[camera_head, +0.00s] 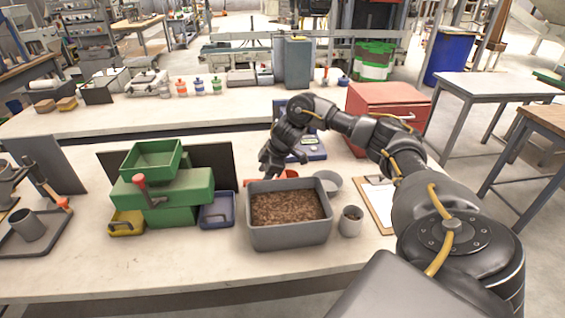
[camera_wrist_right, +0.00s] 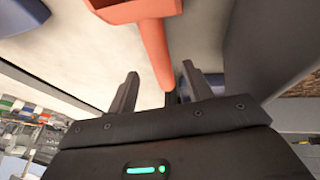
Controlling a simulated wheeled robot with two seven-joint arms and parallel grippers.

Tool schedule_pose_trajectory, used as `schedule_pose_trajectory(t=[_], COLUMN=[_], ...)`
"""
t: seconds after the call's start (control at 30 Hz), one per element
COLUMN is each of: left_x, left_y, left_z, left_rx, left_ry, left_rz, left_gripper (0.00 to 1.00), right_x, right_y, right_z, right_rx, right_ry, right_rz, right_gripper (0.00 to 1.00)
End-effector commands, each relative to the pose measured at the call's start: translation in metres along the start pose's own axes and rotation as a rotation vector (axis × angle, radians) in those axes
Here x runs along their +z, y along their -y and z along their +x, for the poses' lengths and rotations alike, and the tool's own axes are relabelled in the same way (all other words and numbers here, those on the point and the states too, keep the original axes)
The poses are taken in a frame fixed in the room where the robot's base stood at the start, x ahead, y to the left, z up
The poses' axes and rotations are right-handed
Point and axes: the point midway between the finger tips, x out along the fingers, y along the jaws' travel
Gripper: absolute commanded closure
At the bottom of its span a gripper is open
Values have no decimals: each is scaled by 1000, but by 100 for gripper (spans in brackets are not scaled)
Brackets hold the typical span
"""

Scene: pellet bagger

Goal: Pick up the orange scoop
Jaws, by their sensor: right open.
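In the right wrist view, the orange scoop (camera_wrist_right: 152,42) shows its wide end at the top, with its handle running down between my right gripper's two fingers (camera_wrist_right: 160,72). The fingers are open, with the handle between them and a gap visible on both sides. In the head view, my right gripper (camera_head: 272,164) points down just behind the grey tub (camera_head: 290,236). Orange-red parts (camera_head: 290,174) show beside the gripper there, partly hidden by it and the tub. My left gripper is not in view.
The tub holds brown pellets (camera_head: 287,206). Right of it stand a small grey cup (camera_head: 350,221) and a clipboard (camera_head: 379,197). A blue device (camera_head: 312,146) is behind the gripper. A green machine (camera_head: 165,190) and a blue tray (camera_head: 217,211) stand left.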

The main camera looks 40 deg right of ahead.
Motion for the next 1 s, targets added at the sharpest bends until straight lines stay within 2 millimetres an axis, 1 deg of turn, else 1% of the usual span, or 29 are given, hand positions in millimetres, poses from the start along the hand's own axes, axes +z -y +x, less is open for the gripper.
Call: schedule_pose_trajectory(t=[0.03, 0.07, 0.1, 0.2, 0.3, 0.5, 0.87, 0.9, 1.0], left_x=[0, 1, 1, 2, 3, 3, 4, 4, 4], left_y=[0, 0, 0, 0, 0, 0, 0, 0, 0], left_z=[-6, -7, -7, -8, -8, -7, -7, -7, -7], left_rx=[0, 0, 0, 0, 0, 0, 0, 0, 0], left_ry=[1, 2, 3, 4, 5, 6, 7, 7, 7], left_rz=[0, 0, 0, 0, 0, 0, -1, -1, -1], left_gripper=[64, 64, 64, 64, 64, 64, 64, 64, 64], right_x=[0, 1, 0, 1, 1, 1, 1, 1, 1], right_y=[2, 3, 3, 3, 3, 3, 3, 3, 2], right_z=[6, 10, 17, 28, 32, 33, 32, 32, 32], right_rx=[-4, -4, -3, -3, -1, -1, -1, -1, 0], right_ry=[3, 3, 1, 1, 1, 0, 0, 0, 0], right_rz=[2, 2, 1, 2, 1, 0, 0, 0, 1], right_gripper=[50, 50, 50, 50, 50, 50, 97, 100, 100])
